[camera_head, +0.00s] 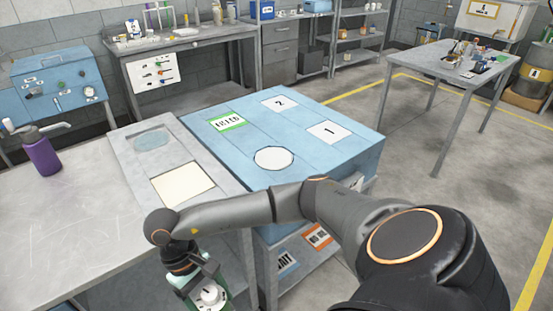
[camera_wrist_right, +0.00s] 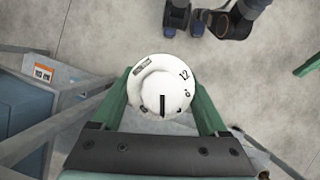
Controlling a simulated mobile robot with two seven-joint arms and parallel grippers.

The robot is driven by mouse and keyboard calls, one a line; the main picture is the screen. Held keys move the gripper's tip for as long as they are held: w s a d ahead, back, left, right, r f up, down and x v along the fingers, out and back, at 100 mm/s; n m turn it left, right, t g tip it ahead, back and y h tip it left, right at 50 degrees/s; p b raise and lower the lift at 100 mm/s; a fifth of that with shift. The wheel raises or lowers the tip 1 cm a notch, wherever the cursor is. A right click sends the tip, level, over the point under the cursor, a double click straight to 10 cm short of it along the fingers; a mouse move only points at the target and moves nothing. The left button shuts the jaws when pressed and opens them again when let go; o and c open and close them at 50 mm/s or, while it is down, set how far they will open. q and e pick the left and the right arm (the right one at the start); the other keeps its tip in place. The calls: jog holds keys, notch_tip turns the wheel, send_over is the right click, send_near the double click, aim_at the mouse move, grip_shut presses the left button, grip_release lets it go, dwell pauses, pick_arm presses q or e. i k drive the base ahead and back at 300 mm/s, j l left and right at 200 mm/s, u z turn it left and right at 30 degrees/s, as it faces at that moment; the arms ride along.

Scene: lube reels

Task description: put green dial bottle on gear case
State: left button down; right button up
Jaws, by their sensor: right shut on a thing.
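The green dial bottle, with a white numbered dial on top (camera_head: 210,296), is at the bottom of the head view; its lower part is cut off. The white dial also shows in the right wrist view (camera_wrist_right: 162,85). My right gripper (camera_head: 201,284) is shut on the bottle, in the air in front of the blue case, beside the grey workbench. The large blue case (camera_head: 240,155) has a flat top with a white circle, cards 1 and 2 and a green-edged FILLED card. No label names it gear case. My left gripper is not in view.
A grey panel (camera_head: 125,165) with a round mark and a cream square lies between the workbench (camera_head: 60,230) and the blue case. A purple pump bottle (camera_head: 42,157) stands on the workbench. The blue case's top holds only flat markings. My right arm crosses its front edge.

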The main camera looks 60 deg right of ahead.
aim_at(310, 147)
jog(key=k+l+u, duration=0.15)
jog(key=l, duration=0.35)
jog(key=l+u, duration=0.1)
jog(key=l, duration=0.4)
jog(key=k+l+u, duration=0.15)
jog(key=l, duration=0.3)
jog(key=k+l+u, duration=0.15)
jog(key=l, duration=0.3)
jog(key=k+l+u, duration=0.1)
jog(key=l, duration=0.35)
jog(key=k+l+u, duration=0.15)
jog(key=k+l, duration=0.15)
jog(key=k+l+u, duration=0.15)
jog(key=l, duration=0.35)
jog(key=k+l+u, duration=0.1)
jog(key=k+l, duration=0.2)
jog(key=l, duration=0.1)
